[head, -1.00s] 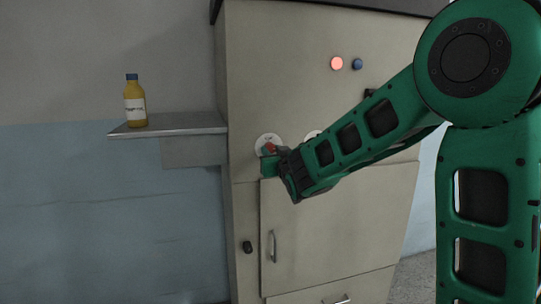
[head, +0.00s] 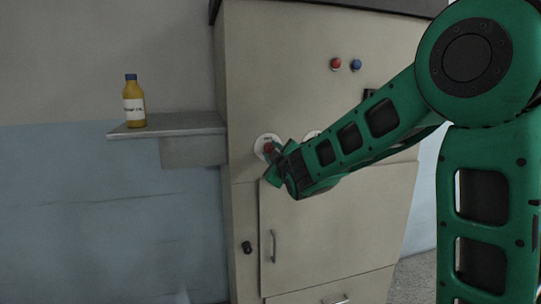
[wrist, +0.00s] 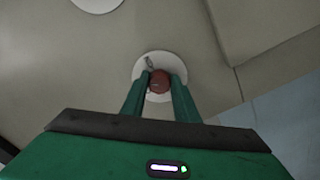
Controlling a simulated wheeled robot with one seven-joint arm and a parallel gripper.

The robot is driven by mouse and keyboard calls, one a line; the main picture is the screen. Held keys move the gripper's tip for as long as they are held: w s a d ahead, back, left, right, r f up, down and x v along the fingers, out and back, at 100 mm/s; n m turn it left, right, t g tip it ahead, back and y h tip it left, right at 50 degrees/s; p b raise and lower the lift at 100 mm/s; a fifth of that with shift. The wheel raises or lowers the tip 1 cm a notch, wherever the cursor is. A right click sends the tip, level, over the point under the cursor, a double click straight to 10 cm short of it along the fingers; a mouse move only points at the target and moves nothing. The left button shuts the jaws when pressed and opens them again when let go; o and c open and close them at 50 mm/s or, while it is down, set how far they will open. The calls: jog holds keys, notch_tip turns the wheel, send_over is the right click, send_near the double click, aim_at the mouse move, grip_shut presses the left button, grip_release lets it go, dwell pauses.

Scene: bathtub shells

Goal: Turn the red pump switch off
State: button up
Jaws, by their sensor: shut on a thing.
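The red pump switch (head: 269,148) is a red knob on a round white plate on the beige cabinet front. It also shows in the wrist view (wrist: 159,82), between the green fingers. My gripper (head: 274,150) is at the switch, and its fingers (wrist: 159,88) are shut on the red knob. The gripper is rolled at a slant in the head view. The red lamp (head: 336,64) high on the cabinet looks dark red and unlit. Part of the knob is hidden by the fingers.
A second white plate (wrist: 97,2) sits beside the switch, mostly hidden by my arm in the head view. A blue lamp (head: 356,65) is next to the red one. A yellow bottle (head: 134,102) stands on the metal shelf (head: 175,128) at left. A door handle (head: 273,246) is below.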

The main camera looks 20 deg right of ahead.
jog(key=n, duration=0.4)
jog(key=shift+a+f+n, duration=0.1)
jog(key=shift+n, duration=1.7)
jog(key=shift+a+f, duration=0.1)
jog(key=o, duration=1.1)
jog(key=shift+s, duration=0.1)
jog(key=shift+c, duration=0.2)
jog(key=s, duration=1)
jog(key=shift+s, duration=0.3)
